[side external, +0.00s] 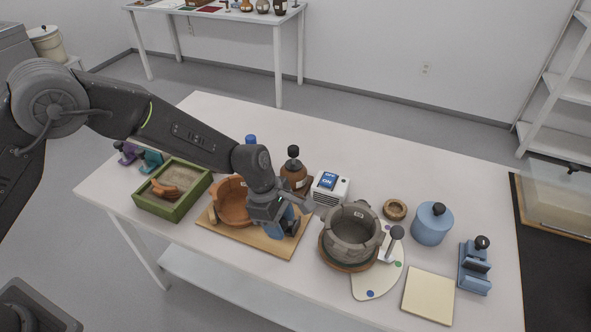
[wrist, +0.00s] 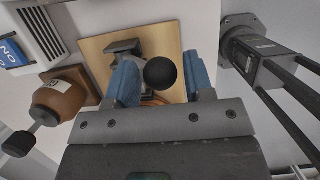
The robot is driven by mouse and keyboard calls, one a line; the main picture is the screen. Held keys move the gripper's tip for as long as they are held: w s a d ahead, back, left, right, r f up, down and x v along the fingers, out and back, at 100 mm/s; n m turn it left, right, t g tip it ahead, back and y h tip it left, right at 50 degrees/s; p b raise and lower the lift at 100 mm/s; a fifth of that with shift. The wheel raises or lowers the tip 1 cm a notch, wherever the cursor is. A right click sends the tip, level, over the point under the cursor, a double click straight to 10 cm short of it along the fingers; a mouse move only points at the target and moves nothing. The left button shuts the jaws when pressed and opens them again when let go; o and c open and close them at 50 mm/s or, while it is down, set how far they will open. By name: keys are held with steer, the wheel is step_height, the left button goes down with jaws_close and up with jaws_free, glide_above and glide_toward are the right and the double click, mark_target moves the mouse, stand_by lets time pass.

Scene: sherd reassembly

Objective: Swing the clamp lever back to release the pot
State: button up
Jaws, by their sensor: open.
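The clamp shows in the wrist view as a grey bracket (wrist: 125,47) on a wooden board. Its lever ends in a round black knob (wrist: 160,73). The terracotta pot (side external: 231,205) sits on the wooden board (side external: 262,241) in the side view; only a thin orange edge of it shows below the knob in the wrist view. My gripper (side external: 283,222) is at the right side of the pot, low over the board. Its blue fingers are open, one on each side of the knob, with a small gap at each side. My gripper hides most of the clamp in the side view.
A brown bottle (side external: 296,181) and a white box with a blue switch (side external: 329,188) stand behind my gripper. A grey pot (side external: 352,236) stands close on the right. A green sand tray (side external: 172,205) is on the left. A blue jar (side external: 432,225) stands further right.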

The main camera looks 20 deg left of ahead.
steer(key=shift+d+f, duration=0.1)
steer(key=shift+f, duration=0.25)
steer(key=shift+w+r, duration=0.4)
steer(key=shift+w, duration=0.25)
steer(key=shift+w+r, duration=0.4)
steer(key=shift+w, duration=0.25)
steer(key=shift+w+r, duration=0.15)
steer(key=shift+w, duration=0.8)
steer(key=shift+w+r, duration=0.15)
steer(key=shift+w, duration=0.75)
steer(key=shift+w+f, duration=0.45)
steer(key=shift+w, duration=0.55)
steer(key=shift+w+f, duration=0.4)
steer(key=shift+w, duration=0.55)
steer(key=shift+w+f, duration=0.45)
steer(key=shift+w, duration=0.55)
steer(key=shift+v, duration=2.75)
